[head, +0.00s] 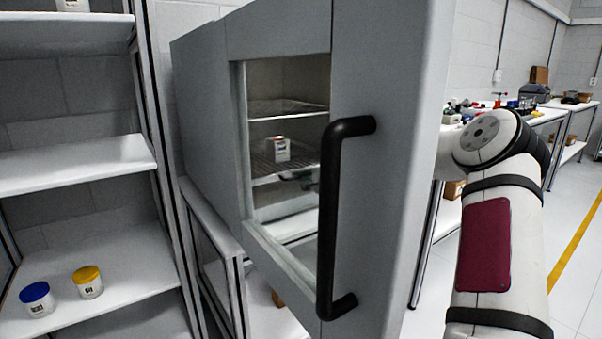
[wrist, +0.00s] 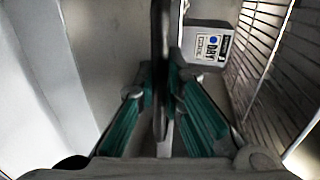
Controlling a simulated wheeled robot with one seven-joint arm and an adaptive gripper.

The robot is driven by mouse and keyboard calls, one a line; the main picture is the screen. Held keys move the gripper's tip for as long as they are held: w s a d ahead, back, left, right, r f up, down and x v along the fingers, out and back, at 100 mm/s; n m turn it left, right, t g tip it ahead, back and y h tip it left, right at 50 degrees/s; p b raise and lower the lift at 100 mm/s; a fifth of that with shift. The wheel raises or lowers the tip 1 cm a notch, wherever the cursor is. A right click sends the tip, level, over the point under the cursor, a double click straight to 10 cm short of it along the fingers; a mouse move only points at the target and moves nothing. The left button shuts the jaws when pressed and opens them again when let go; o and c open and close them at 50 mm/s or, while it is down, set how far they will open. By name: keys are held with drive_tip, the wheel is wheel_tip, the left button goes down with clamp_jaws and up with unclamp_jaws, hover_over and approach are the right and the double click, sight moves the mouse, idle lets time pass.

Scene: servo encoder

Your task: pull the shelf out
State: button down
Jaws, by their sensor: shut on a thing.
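The wire shelf (head: 262,168) shows through the window of the open door in the head view, inside the cabinet. In the head view the door hides most of my forearm and hand.
The grey door (head: 385,150) with a black handle (head: 330,220) stands open between the head camera and the shelf. A second wire shelf (head: 285,108) is above. An open rack (head: 75,165) with jars is at left; a bench (head: 545,117) stands behind my arm.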

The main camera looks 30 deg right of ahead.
drive_tip(key=f+p+v, duration=0.2)
drive_tip(key=p+v, duration=0.6)
drive_tip(key=v, duration=0.3)
drive_tip(key=s+a+f+p+v, duration=0.1)
drive_tip(key=f+p+v, duration=0.1)
drive_tip(key=p+v, duration=0.7)
drive_tip(key=shift+s+d, duration=0.45)
drive_tip(key=shift+s, duration=0.85)
drive_tip(key=shift+f, duration=0.15)
drive_tip(key=c, duration=1.7)
unclamp_jaws()
drive_tip(key=shift+o, duration=0.2)
drive_tip(key=v, duration=1.2)
